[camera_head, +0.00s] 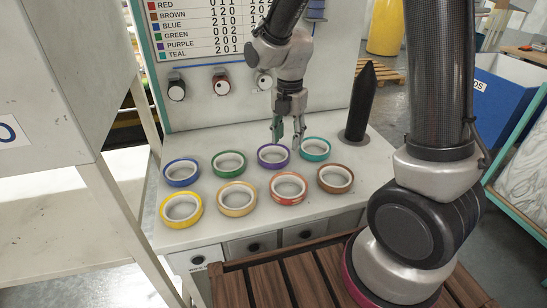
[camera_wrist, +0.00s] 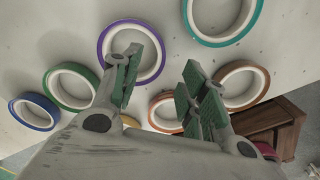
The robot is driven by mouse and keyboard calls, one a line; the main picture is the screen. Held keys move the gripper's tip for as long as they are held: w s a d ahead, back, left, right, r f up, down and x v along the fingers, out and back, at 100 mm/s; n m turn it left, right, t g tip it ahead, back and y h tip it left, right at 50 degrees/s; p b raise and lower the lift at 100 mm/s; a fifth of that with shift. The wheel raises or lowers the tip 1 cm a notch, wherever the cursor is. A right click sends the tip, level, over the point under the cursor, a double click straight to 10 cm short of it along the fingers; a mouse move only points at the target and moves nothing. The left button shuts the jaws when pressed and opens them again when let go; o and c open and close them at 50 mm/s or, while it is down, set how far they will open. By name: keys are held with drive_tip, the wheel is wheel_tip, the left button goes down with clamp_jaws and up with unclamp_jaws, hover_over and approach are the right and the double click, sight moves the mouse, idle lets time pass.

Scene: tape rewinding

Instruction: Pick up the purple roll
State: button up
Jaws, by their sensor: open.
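The purple roll (camera_head: 260,159) lies flat in the back row of tape rolls on the white table. In the wrist view the purple roll (camera_wrist: 102,38) is at the upper middle, with one finger in front of part of it. My gripper (camera_head: 286,142) points down, open and empty, just above the back row, by the purple roll and the teal roll (camera_head: 315,158). I cannot tell the exact height above the roll.
A blue roll (camera_head: 181,181) and a green roll (camera_head: 229,173) lie left of the purple one. Yellow (camera_head: 181,219), tan (camera_head: 237,210), orange (camera_head: 287,199) and brown (camera_head: 335,188) rolls form the front row. A dark pointed post (camera_head: 361,105) stands at right. A colour-code board (camera_head: 200,28) rises behind.

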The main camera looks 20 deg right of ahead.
sight(285, 156)
drive_tip(key=f, duration=0.7)
drive_tip(key=shift+s+a, duration=0.3)
drive_tip(key=shift+a, duration=0.05)
clamp_jaws()
